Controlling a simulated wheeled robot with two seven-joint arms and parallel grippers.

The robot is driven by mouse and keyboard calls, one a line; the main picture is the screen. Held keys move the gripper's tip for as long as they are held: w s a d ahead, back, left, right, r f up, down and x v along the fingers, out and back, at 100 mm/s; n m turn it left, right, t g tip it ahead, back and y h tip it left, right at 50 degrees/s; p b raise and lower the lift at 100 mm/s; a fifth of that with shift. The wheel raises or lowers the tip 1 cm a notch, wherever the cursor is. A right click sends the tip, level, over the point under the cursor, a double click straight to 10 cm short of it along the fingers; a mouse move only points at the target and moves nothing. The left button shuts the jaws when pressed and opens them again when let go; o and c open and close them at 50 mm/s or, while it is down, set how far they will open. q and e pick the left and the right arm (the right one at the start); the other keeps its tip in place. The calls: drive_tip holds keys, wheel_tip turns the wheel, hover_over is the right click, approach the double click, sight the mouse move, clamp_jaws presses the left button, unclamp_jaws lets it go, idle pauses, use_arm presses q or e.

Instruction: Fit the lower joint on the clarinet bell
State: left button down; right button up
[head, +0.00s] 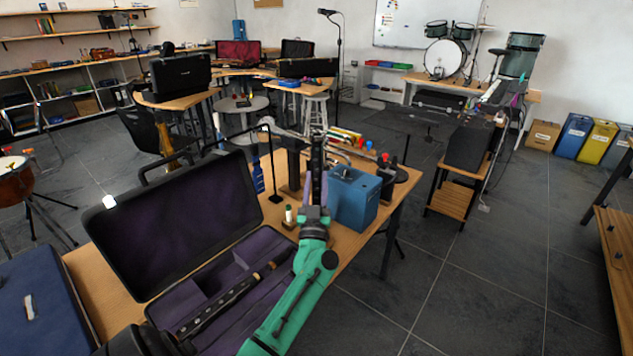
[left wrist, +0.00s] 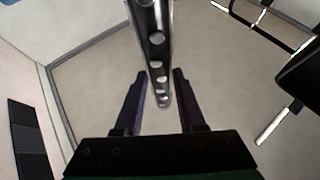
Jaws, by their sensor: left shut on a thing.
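My left gripper (head: 317,192), on the green arm, is raised over the far part of the wooden table. It is shut on a dark, slim clarinet joint with silver keys (head: 318,160), taken to be the lower joint, which stands roughly upright. In the left wrist view the joint (left wrist: 158,45) runs from the top edge down between the two dark fingers of my gripper (left wrist: 160,76). I cannot make out the clarinet bell for certain in either view. My right gripper is not in view.
An open, purple-lined case (head: 195,215) on the table holds another long dark clarinet piece (head: 230,303). A blue box (head: 352,198) stands just right of my gripper. Dark floor (head: 450,300) lies open to the right.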

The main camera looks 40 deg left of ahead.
use_arm(q)
drive_tip(key=shift+f+b, duration=0.45)
drive_tip(key=shift+f, duration=0.15)
idle(0.5)
drive_tip(key=shift+r, duration=0.1)
drive_tip(key=shift+c, duration=2.1)
unclamp_jaws()
drive_tip(key=shift+c, duration=0.4)
drive_tip(key=shift+s, duration=0.1)
